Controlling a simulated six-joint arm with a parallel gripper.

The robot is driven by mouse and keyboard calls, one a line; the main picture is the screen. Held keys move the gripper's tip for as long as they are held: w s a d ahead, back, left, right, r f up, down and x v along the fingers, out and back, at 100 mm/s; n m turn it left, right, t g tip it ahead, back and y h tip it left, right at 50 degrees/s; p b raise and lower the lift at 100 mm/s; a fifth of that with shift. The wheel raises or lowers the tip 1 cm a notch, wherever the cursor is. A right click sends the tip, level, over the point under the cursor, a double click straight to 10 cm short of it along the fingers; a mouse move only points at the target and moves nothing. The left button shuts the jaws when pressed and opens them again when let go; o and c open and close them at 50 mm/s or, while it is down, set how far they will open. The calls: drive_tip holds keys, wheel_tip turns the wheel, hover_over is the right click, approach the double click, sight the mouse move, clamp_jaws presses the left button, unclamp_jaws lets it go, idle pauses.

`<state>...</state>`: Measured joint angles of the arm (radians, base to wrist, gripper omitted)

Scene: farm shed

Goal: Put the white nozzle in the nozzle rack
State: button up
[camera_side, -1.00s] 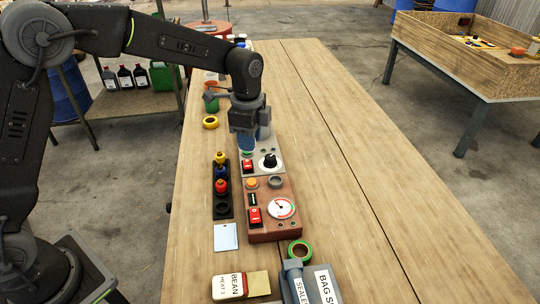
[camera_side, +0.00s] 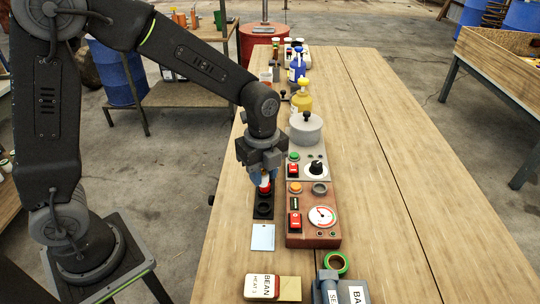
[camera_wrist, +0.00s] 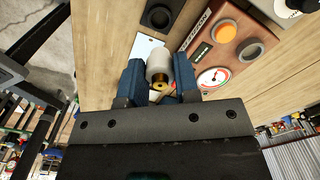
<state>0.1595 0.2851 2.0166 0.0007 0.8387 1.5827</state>
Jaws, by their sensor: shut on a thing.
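The white nozzle (camera_wrist: 157,60), with a brass end toward the wrist, is between the two blue fingers of my gripper (camera_wrist: 159,66) in the wrist view. My gripper (camera_side: 262,180) is shut on it and hangs low over the nozzle rack in the side view. The black nozzle rack (camera_side: 263,216) lies along the left of the control boxes. Its near empty socket (camera_side: 263,208) is just in front of the gripper, and a socket shows past the fingertips in the wrist view (camera_wrist: 158,16). A red nozzle (camera_side: 265,185) shows at the fingers. The rack's far part is hidden.
The brown gauge box (camera_side: 312,238) and the grey box with the black knob (camera_side: 316,170) stand close to the rack's right. A pale card (camera_side: 263,238) lies in front of it. A green tape roll (camera_side: 337,263) is nearer. The table's right side is clear.

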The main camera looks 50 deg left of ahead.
sight(264, 209)
drive_tip(key=shift+f, duration=4)
drive_tip(key=shift+f, duration=0.35)
drive_tip(key=o, duration=1.6)
drive_tip(key=shift+r, duration=4.05)
